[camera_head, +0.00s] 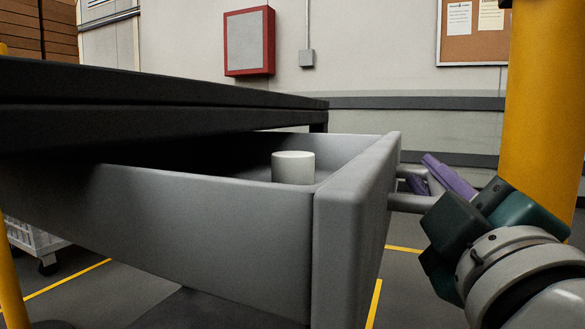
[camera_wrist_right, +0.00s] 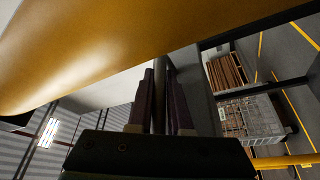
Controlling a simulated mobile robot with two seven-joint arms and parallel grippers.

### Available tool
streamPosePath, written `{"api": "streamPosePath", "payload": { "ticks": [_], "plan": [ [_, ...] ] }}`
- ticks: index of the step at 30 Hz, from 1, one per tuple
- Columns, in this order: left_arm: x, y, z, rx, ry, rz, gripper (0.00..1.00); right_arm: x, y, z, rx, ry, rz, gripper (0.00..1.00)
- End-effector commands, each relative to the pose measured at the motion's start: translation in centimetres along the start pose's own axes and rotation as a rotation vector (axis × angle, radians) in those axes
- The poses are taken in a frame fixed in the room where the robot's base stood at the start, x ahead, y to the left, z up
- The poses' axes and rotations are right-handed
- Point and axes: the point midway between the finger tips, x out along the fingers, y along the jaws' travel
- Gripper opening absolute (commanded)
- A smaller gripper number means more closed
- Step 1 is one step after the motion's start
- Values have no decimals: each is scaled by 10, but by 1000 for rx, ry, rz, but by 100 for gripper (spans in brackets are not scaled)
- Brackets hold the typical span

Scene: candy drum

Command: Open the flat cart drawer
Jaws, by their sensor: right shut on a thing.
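The grey drawer (camera_head: 215,215) stands pulled out from under the dark cart top (camera_head: 150,95) in the head view, with its inside showing. A pale round cylinder (camera_head: 293,167) stands inside it. The drawer's front panel (camera_head: 357,215) faces right and carries a grey bar handle (camera_head: 410,203). My right gripper (camera_head: 432,180), with purple fingers, is shut on the handle. In the right wrist view the fingers (camera_wrist_right: 160,100) sit on both sides of the handle bar (camera_wrist_right: 160,75). My left gripper is not in view.
A yellow post (camera_head: 545,100) stands close behind my right gripper. A wheeled white crate (camera_head: 35,240) stands at the lower left. A red-framed box (camera_head: 249,42) hangs on the wall. Floor with yellow lines shows below the drawer front.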

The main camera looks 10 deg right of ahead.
Motion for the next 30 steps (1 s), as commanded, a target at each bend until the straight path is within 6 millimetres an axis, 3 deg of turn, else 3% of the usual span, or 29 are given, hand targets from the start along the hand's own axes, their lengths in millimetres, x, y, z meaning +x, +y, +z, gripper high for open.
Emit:
{"api": "streamPosePath", "payload": {
  "ticks": [1, 8, 9, 17, 25, 30],
  "plan": [
    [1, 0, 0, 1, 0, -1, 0, -2, -5, 8, -5, -18, -14, 0],
    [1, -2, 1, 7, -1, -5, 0, -2, -6, 7, -4, -17, -14, 0],
    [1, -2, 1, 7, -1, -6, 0, -2, -6, 7, -3, -16, -14, 20],
    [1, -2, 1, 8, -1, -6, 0, -2, -4, 4, -2, -9, -10, 47],
    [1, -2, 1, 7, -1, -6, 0, -3, -3, 3, -1, -5, -7, 47],
    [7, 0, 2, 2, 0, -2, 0, -24, -5, 4, 0, -7, -10, 47]
  ]
}}
